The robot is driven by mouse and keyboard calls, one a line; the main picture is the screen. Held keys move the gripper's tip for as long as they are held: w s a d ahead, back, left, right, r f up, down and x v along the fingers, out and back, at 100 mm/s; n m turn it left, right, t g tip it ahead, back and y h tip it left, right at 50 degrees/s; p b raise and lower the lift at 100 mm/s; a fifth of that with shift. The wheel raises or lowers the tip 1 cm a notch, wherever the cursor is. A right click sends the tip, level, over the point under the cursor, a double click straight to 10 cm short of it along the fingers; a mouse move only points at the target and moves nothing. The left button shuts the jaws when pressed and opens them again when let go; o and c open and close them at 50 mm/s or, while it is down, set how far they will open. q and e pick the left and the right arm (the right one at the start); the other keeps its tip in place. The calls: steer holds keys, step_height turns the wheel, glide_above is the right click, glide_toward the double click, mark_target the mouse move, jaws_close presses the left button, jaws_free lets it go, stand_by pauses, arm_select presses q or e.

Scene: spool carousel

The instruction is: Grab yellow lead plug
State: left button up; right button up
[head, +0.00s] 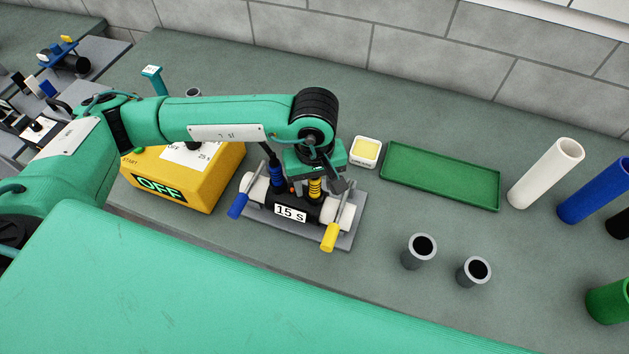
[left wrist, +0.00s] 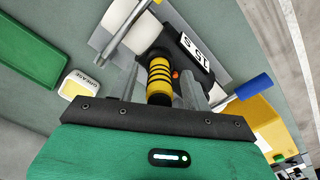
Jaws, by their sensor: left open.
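The yellow lead plug (head: 315,189), banded yellow and black, stands upright in the black middle of the device labelled "15 S" (head: 291,213). It also shows in the left wrist view (left wrist: 160,78). My left gripper (head: 322,181) is open and points down at the plug. In the left wrist view its two fingers (left wrist: 160,92) stand on either side of the plug, with room between. The plug's top end is partly hidden by the gripper body. A blue lead plug (head: 277,174) stands on the device's left side. My right gripper is out of view.
The device has a blue handle (head: 238,206) and a yellow handle (head: 329,237). A yellow box reading "OFF" (head: 160,185) stands left. A grease box (head: 366,152) and green tray (head: 440,175) lie right. Grey cups (head: 419,251) and colored tubes stand farther right.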

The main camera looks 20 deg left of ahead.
arm_select(q)
jaws_close()
stand_by(0.3)
